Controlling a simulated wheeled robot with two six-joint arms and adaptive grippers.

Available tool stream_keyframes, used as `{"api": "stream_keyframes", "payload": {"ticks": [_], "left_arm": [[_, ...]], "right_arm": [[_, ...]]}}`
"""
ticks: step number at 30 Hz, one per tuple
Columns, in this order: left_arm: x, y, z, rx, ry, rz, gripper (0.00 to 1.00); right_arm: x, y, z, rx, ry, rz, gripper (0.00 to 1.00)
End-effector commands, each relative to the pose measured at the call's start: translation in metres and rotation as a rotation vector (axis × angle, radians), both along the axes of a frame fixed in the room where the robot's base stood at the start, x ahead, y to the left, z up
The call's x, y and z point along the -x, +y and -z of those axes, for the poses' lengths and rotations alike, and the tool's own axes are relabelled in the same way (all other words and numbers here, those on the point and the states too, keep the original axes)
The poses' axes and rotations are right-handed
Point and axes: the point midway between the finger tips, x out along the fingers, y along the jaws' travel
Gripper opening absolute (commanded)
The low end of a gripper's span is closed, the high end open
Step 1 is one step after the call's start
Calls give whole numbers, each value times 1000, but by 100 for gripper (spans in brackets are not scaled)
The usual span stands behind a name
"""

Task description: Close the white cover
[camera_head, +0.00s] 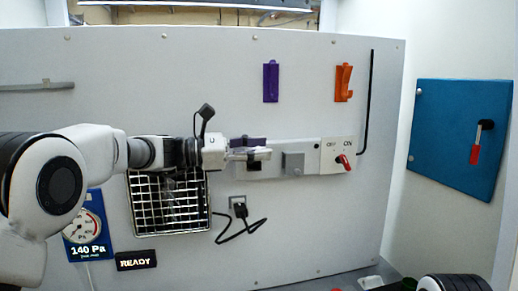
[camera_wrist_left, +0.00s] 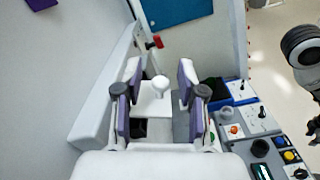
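The white cover (camera_wrist_left: 150,104) shows in the left wrist view as a pale plate with a round white knob (camera_wrist_left: 160,84), seen between my fingers. In the head view, a pale flat piece at my fingertips may be its edge, but I cannot tell. My left gripper (camera_wrist_left: 158,92) is open, its purple-padded fingers apart on either side of the knob; I cannot tell if they touch it. In the head view the left gripper (camera_head: 252,150) points right along the wall, in front of the wall strip and above a dark square opening (camera_head: 254,175).
Right of the gripper are a grey box (camera_head: 293,163) and a switch plate with a red handle (camera_head: 335,154). A cable and plug (camera_head: 240,209) hang below, beside a wire basket (camera_head: 170,212). A blue panel (camera_head: 455,135) stands at right; a control console (camera_wrist_left: 265,145) is low right.

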Motion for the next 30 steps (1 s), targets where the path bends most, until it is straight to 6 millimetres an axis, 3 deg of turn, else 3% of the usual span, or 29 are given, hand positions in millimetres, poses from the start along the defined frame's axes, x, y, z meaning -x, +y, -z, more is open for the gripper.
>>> {"api": "stream_keyframes", "payload": {"ticks": [15,27,30], "left_arm": [[33,103,0,1,-1,-1,40],[36,110,0,-2,-7,2,43],[46,107,6,-47,-36,58,43]], "right_arm": [[0,0,0,0,0,0,40],[0,0,0,0,0,0,40],[0,0,0,0,0,0,40]]}}
